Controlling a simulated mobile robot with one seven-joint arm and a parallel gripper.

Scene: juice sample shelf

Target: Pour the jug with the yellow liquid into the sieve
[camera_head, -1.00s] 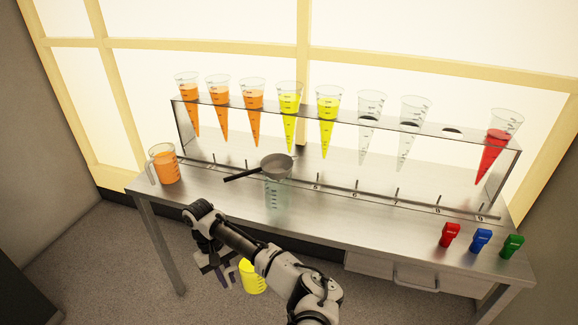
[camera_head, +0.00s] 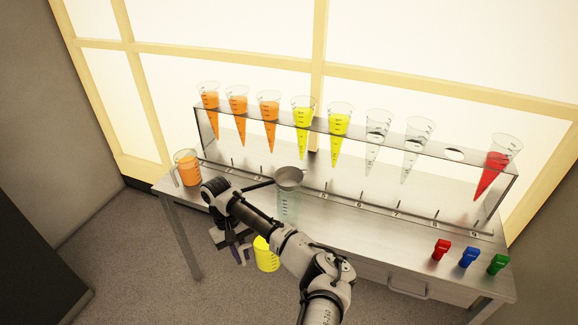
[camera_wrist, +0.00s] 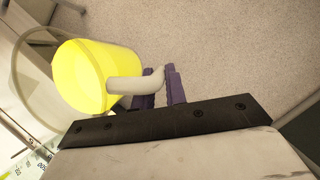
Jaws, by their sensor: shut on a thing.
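The jug with the yellow liquid (camera_head: 266,255) hangs in front of the table's front edge, below the tabletop, roughly upright. My gripper (camera_head: 241,255) is shut on its handle; in the wrist view the purple fingers (camera_wrist: 160,88) close around the pale handle, and the yellow jug (camera_wrist: 85,78) is at the left. The sieve (camera_head: 289,178) is a grey bowl with a dark handle pointing left. It rests on top of a clear, empty-looking jug (camera_head: 288,206) on the table, behind and above the yellow jug.
A jug of orange liquid (camera_head: 187,168) stands at the table's left end. A rack (camera_head: 355,127) holds several cones of orange, yellow and red liquid, and some empty ones. Red (camera_head: 440,249), blue (camera_head: 468,257) and green (camera_head: 498,264) items stand at the right. Tabletop right of the sieve is clear.

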